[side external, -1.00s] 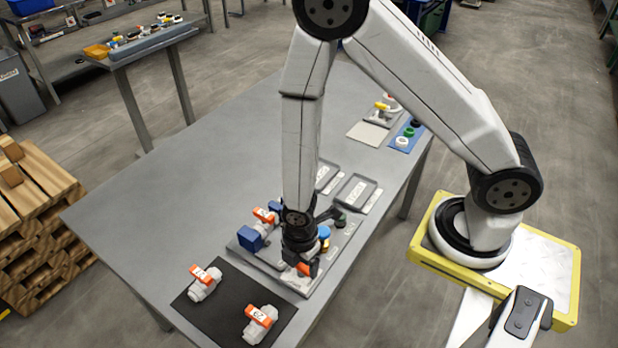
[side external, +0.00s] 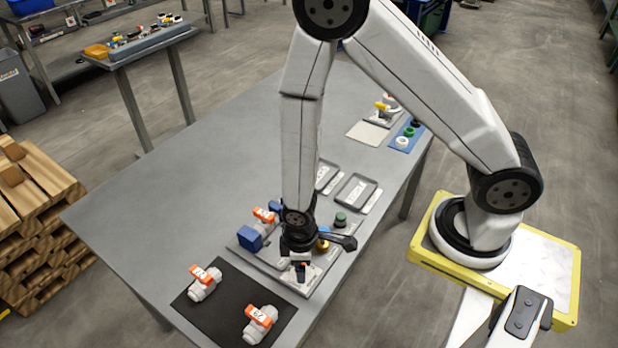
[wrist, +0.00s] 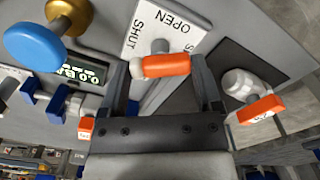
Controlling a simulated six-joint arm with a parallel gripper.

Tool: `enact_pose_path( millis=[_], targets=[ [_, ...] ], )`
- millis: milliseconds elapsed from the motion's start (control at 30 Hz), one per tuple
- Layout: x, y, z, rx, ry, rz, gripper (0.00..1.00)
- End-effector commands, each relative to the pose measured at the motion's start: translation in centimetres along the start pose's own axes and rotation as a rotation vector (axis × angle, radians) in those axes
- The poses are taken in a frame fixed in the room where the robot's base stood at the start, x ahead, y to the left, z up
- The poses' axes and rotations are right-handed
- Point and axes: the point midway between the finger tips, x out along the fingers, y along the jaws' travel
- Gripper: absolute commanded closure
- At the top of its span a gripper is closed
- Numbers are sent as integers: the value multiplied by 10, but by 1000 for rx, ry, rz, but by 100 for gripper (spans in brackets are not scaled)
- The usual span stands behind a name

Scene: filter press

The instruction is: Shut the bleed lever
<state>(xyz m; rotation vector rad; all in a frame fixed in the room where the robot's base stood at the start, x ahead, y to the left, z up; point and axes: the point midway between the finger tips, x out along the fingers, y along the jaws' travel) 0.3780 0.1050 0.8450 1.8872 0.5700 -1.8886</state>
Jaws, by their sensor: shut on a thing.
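The bleed lever (wrist: 166,65) is an orange bar on a grey stem, over a white plate (wrist: 135,42) marked OPEN and SHUT. It lies crosswise in the wrist view; I cannot tell exactly which mark it points to. My gripper (wrist: 170,70) is shut on it, with one dark finger at each side. In the side external view my gripper (side external: 301,267) is low over the front of the grey panel and hides most of the lever.
A blue knob (wrist: 33,36) on a brass stem stands near a green-lit display (wrist: 87,72). Orange-handled valves (side external: 205,282) (side external: 260,322) sit on a dark mat (side external: 228,310). Two grey trays (side external: 354,190) lie behind the panel. The table's left side is clear.

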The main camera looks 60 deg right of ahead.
Motion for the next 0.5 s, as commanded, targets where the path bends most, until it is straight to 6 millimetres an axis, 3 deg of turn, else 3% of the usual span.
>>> enact_pose_path(
  millis=[500],
  targets=[
    [-1, 0, -1, 453, 3, 0, 77]
  ],
)
